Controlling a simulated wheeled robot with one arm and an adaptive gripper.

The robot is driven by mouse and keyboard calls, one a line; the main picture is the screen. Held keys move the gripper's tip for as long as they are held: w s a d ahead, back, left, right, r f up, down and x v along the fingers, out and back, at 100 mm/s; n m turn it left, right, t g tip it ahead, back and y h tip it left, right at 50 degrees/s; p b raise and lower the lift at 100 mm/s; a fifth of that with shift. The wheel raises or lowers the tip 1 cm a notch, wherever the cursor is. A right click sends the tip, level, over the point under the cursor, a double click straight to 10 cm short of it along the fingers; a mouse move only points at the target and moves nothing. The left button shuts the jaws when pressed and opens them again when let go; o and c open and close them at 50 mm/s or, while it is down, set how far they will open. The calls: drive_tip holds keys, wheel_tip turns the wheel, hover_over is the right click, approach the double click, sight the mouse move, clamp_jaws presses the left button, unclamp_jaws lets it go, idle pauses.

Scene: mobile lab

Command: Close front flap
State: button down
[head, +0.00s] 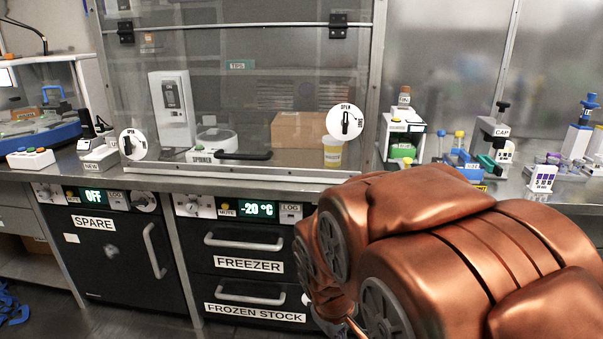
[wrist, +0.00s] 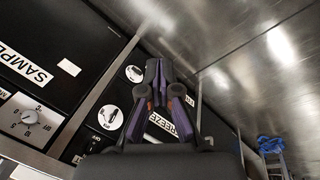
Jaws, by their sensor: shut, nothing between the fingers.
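The front flap (head: 235,100) is a clear panel that hangs from two black hinges at its top in the head view. A black bar handle (head: 243,155) sits near its lower edge. The flap looks lowered, with its lower edge close to the pale sill (head: 235,172); I cannot tell whether it touches. White round latches marked OPEN stand at its left (head: 133,144) and right (head: 346,122). The right latch's black pointer looks near upright. My gripper (wrist: 158,66) is shut and empty in the wrist view, before black appliance fronts. My arm hides it in the head view.
Behind the flap are a spinner (head: 210,145), a cardboard box (head: 299,130) and a yellow-labelled cup (head: 332,152). Small lab devices crowd the worktop on both sides. Below are the spare unit (head: 115,250) and freezer drawers (head: 250,263). My arm covers the lower right.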

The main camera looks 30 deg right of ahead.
drive_tip(key=w+d+r+n+t+h+p, duration=0.1)
drive_tip(key=w+d+r+n+t+p, duration=0.25)
drive_tip(key=w+d, duration=0.45)
drive_tip(key=w+d+r+n+t+h+p, duration=0.15)
drive_tip(key=w+d+r+n+t, duration=0.3)
drive_tip(key=w, duration=0.55)
drive_tip(key=w+a+r+n+t+y+p, duration=0.1)
drive_tip(key=w+r+n+t+y+p, duration=0.55)
drive_tip(key=r+n+t+y, duration=0.2)
drive_tip(key=w+f+p, duration=0.1)
drive_tip(key=w+p, duration=0.1)
drive_tip(key=w, duration=1)
drive_tip(key=shift+d+f+n+g+h, duration=0.2)
drive_tip(key=shift+d+n+g+h, duration=0.15)
drive_tip(key=shift+n+g+h, duration=0.1)
drive_tip(key=shift+w, duration=0.1)
